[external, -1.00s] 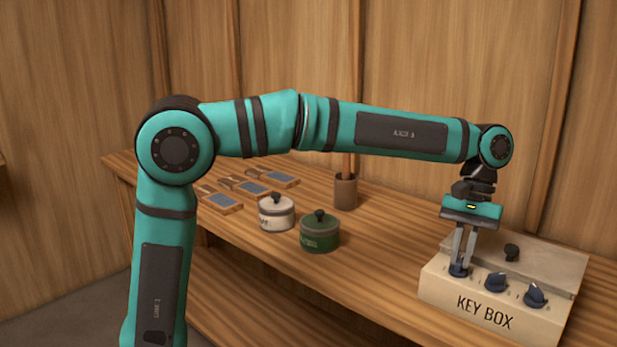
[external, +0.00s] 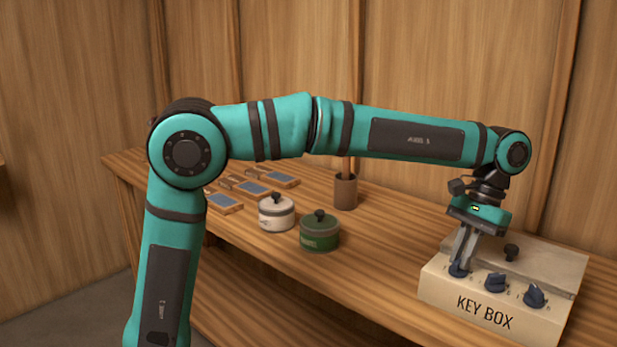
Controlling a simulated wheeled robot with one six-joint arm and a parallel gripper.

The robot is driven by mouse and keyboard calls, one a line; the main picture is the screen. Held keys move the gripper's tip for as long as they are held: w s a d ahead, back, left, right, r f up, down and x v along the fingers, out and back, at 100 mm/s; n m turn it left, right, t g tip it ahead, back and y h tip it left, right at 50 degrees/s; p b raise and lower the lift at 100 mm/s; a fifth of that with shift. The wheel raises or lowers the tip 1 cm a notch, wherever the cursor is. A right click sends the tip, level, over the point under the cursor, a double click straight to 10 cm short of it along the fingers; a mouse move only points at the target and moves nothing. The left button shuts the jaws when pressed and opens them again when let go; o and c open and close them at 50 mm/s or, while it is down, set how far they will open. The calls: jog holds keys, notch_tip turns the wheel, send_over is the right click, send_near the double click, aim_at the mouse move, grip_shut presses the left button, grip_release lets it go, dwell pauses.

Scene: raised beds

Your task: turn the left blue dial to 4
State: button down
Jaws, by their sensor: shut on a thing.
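The cream key box (external: 440,288), lettered "KEY BOX", sits at the right end of the wooden bench. Its sloped front carries a row of blue dials: the left dial (external: 459,270), the middle dial (external: 496,283) and the right dial (external: 535,295). My gripper (external: 461,262) points down, its fingers shut on the left blue dial, which they partly hide. The numbers around the left dial are too small and covered to read, so its setting cannot be told.
A green lidded pot (external: 320,234) and a white lidded pot (external: 276,213) stand left of the box, with a brown cup (external: 346,191) behind. Small framed plates (external: 252,188) lie farther left. Bench between pots and box is clear.

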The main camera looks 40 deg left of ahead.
jog(key=c, duration=1.5)
grip_release()
jog(key=shift+o, duration=0.2)
jog(key=shift+w+r, duration=0.1)
jog(key=shift+r, duration=0.05)
jog(key=v, duration=1.2)
